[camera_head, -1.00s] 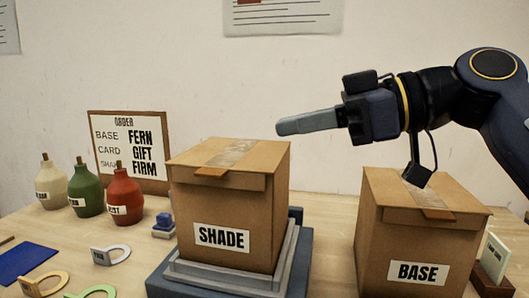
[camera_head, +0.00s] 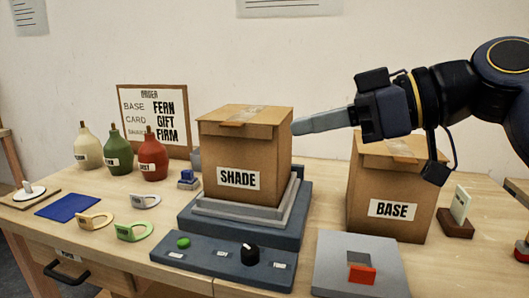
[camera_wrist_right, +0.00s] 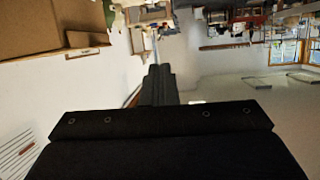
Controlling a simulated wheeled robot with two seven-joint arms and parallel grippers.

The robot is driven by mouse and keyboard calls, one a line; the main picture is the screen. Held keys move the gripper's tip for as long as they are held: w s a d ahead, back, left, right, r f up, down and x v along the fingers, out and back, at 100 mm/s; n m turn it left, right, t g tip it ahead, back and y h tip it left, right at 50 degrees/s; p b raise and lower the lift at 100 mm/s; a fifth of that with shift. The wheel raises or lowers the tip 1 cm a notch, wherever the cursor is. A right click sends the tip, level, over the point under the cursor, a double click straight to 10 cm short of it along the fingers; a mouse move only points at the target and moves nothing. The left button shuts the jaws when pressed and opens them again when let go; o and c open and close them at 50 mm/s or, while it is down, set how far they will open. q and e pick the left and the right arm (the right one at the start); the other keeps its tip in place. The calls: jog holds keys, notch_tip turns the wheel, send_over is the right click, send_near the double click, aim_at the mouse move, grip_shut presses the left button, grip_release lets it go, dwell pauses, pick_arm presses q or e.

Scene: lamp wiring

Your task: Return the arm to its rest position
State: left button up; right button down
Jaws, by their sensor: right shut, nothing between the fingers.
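My right arm comes in from the right in the head view. Its gripper (camera_head: 298,127) is shut and empty, pointing left, with its tip beside the upper right edge of the SHADE box (camera_head: 262,178). Whether the tip touches that box I cannot tell. The right wrist view shows the closed fingers (camera_wrist_right: 158,85) from behind, with nothing between them. The taped SHADE box stands on a stepped grey platform (camera_head: 190,222). The BASE box (camera_head: 380,185) stands below my right forearm, its top partly hidden by the arm. My left gripper is not in view.
A control panel (camera_head: 215,262) with a green button and black knob is in front. A grey plate (camera_head: 335,282) with a red piece lies right of it. Several bottles (camera_head: 118,155), an order board (camera_head: 125,100), tags (camera_head: 135,231) and a blue mat (camera_head: 67,206) are at left. A card holder (camera_head: 455,222) is at right.

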jog(key=s+d+f+m+h, duration=0.3)
jog(key=s+d+f+m, duration=0.2)
jog(key=f, duration=0.8)
jog(key=s+d+f+m+h+p, duration=0.1)
jog(key=s+d+f+m+h, duration=0.35)
jog(key=f, duration=0.95)
jog(key=s+d+f+m+h, duration=0.2)
jog(key=s+d+f+m, duration=0.35)
jog(key=f, duration=0.75)
notch_tip(320, 180, up, 21)
jog(key=p, duration=2.1)
jog(key=shift+a+t, duration=0.3)
jog(key=shift+a, duration=0.05)
jog(key=shift+w, duration=0.1)
